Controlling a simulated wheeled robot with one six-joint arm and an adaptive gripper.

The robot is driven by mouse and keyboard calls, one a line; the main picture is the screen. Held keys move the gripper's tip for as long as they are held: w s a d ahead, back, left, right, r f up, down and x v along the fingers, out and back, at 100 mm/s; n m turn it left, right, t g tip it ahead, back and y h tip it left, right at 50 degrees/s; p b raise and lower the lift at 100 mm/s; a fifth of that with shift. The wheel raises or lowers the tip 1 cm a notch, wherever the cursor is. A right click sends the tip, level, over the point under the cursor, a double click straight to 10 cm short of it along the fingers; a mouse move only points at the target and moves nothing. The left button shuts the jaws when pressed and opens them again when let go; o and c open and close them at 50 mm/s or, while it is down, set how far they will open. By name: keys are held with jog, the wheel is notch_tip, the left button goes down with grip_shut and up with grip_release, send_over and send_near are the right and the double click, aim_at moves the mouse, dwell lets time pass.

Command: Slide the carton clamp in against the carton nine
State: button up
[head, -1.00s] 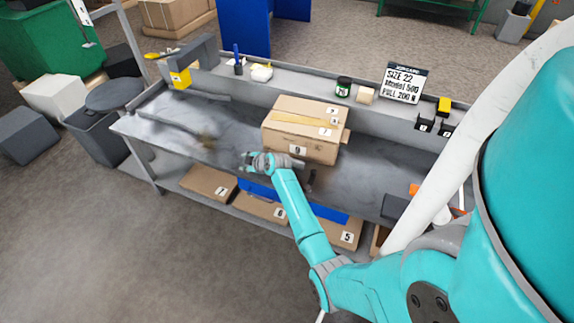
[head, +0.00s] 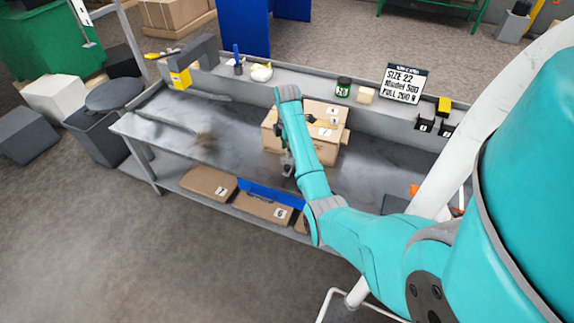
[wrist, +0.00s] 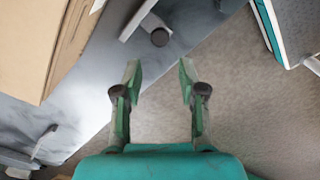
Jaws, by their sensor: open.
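The brown carton nine (head: 273,140) sits on the grey bench, partly covered by my arm in the head view; its front "9" label is hidden now. A carton side fills the upper left of the wrist view (wrist: 28,45). A light grey piece with a dark round knob (wrist: 147,24), perhaps the carton clamp, lies on the bench near its edge, beyond my fingertips and apart from them. My gripper (wrist: 159,66) is open and empty, pointing down at the bench's front edge. In the head view it is small and partly hidden (head: 288,165).
Another grey fitting (wrist: 42,145) shows at the wrist view's lower left. The bench top (head: 175,135) is mostly clear on the left. Cartons (head: 208,184) lie on the shelf below. A sign (head: 403,83) and small items stand on the back ledge.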

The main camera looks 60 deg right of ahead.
aim_at(287, 166)
notch_tip(287, 166, down, 10)
jog(key=shift+r, duration=0.25)
grip_shut()
